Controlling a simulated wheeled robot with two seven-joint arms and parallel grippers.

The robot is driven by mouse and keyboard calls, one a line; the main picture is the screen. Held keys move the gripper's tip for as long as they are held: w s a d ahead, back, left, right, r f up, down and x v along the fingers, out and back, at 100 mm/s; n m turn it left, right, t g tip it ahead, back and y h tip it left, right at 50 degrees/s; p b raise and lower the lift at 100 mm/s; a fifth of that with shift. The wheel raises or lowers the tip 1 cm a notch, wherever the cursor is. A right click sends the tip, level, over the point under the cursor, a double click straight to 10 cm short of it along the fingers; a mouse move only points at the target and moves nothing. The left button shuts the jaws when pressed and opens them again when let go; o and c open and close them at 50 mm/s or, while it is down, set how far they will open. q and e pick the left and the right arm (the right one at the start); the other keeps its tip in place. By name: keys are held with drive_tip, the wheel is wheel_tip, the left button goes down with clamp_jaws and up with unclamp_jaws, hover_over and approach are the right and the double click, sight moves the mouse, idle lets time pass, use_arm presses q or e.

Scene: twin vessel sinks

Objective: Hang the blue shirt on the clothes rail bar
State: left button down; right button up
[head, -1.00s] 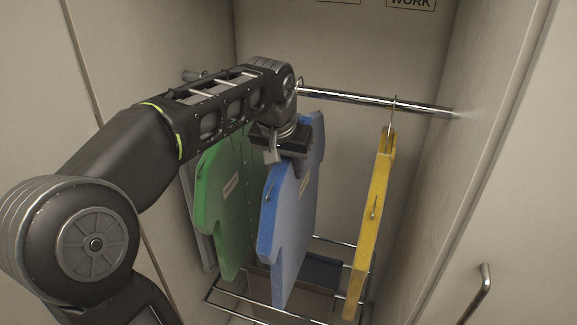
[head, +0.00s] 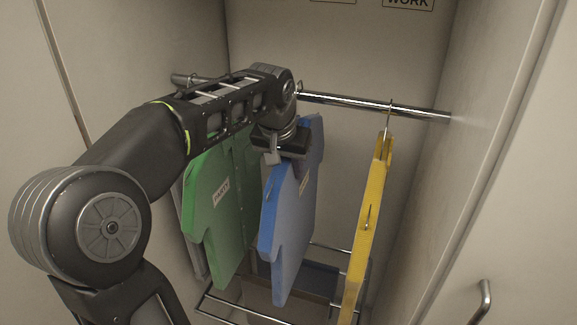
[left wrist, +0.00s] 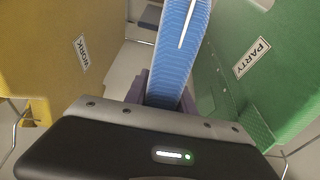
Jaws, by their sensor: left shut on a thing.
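The blue shirt (head: 291,220) hangs upright below my left gripper (head: 284,153) in the head view, between the green and yellow shirts. My left gripper is shut on it near its top; the fingertips and the shirt's hook are largely hidden by the gripper and arm. In the left wrist view the blue shirt (left wrist: 182,50) runs up from the gripper. The clothes rail bar (head: 365,104) crosses the closet just behind my wrist. I cannot tell whether the hook touches the bar. My right gripper is not in view.
A green shirt (head: 211,205) labelled PARTY hangs left of the blue one, and a yellow shirt (head: 366,225) hangs by a hook from the bar at right. A wire rack (head: 230,308) is below. Closet walls stand close on both sides. There is free bar between blue and yellow.

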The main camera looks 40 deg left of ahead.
sight(283, 158)
use_arm(q)
drive_tip(key=shift+w+f, duration=0.15)
drive_tip(key=shift+f, duration=0.2)
drive_tip(key=c, duration=1)
unclamp_jaws()
drive_tip(key=shift+o, duration=0.2)
drive_tip(key=v, duration=0.8)
drive_tip(key=shift+f, duration=0.15)
